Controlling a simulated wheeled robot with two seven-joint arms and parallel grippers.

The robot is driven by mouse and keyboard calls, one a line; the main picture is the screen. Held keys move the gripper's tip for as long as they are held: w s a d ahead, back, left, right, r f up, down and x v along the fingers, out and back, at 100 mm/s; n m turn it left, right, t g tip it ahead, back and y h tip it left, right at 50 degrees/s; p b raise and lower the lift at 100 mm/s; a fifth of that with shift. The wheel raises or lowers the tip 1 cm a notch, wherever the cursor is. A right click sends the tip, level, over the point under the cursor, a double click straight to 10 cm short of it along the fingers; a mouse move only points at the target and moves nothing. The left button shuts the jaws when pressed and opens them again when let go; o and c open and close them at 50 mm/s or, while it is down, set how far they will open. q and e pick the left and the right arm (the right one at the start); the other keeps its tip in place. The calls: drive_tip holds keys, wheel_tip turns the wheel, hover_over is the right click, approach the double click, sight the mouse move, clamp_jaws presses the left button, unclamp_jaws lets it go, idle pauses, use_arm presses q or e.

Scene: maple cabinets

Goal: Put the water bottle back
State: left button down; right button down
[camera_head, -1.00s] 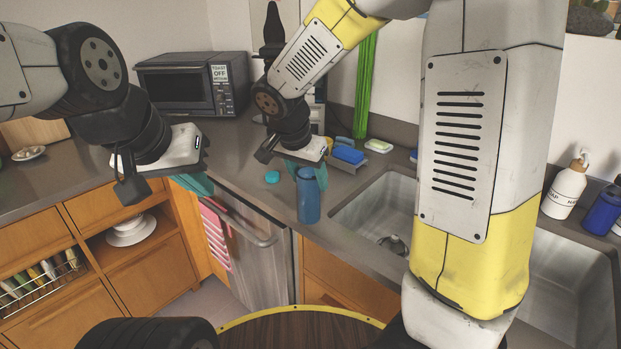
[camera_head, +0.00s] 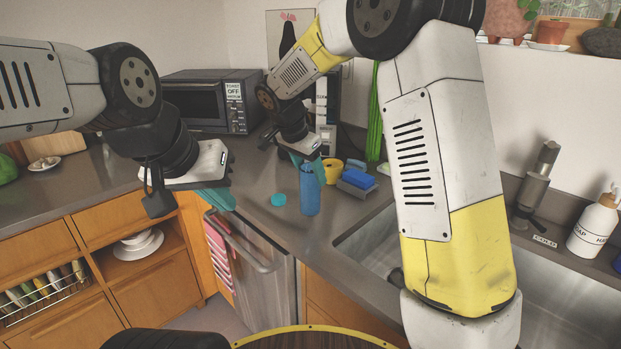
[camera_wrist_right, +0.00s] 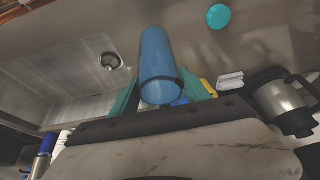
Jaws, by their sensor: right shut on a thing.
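The blue water bottle (camera_head: 310,192) is upright in the head view, over the counter between the microwave and the sink. My right gripper (camera_head: 308,160) is around its upper part. In the right wrist view the bottle (camera_wrist_right: 160,62) sits between the two teal fingers of that gripper (camera_wrist_right: 160,92), which is shut on it. I cannot tell whether its base touches the counter. My left gripper (camera_head: 212,198) hangs empty above the dishwasher and the counter edge. Its teal fingers are seen from the side, so their gap is unclear.
A round teal disc (camera_head: 279,199) lies left of the bottle. A blue sponge (camera_head: 359,178) and yellow cup (camera_head: 332,169) stand behind it to the right. The sink (camera_head: 375,243) is to the right, the microwave (camera_head: 212,100) behind left. A metal pot (camera_wrist_right: 287,103) shows in the wrist view.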

drive_tip(key=shift+w+f, duration=0.15)
drive_tip(key=shift+w, duration=0.3)
drive_tip(key=shift+f, duration=1.7)
drive_tip(key=c, duration=0.5)
unclamp_jaws()
